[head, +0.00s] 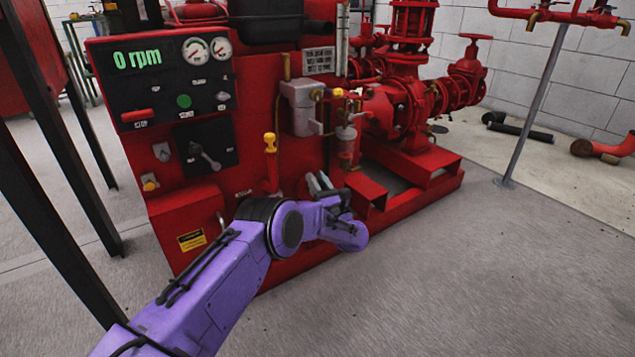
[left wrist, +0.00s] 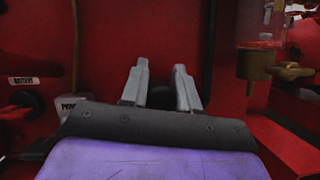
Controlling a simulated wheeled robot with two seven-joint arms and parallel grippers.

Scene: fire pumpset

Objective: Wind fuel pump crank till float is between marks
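My left gripper (head: 320,183) is in front of the lower red face of the pumpset. In the left wrist view its two grey fingers (left wrist: 164,75) stand apart, with red panel behind them. A dark rounded form (left wrist: 160,96) shows low between the fingers; I cannot tell what it is or whether they touch it. I cannot identify the fuel pump crank with certainty. A slim upright tube (head: 342,38) stands beside a lettered plate (head: 319,61); any float or marks are too small to read. My right gripper is out of view.
A yellow-topped lever (head: 270,143) rises left of the gripper. A filter-like cup (head: 345,140) hangs above right; a brass-coloured cup (left wrist: 255,65) shows in the wrist view. A grey handle (head: 205,155) sits on the black panel.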

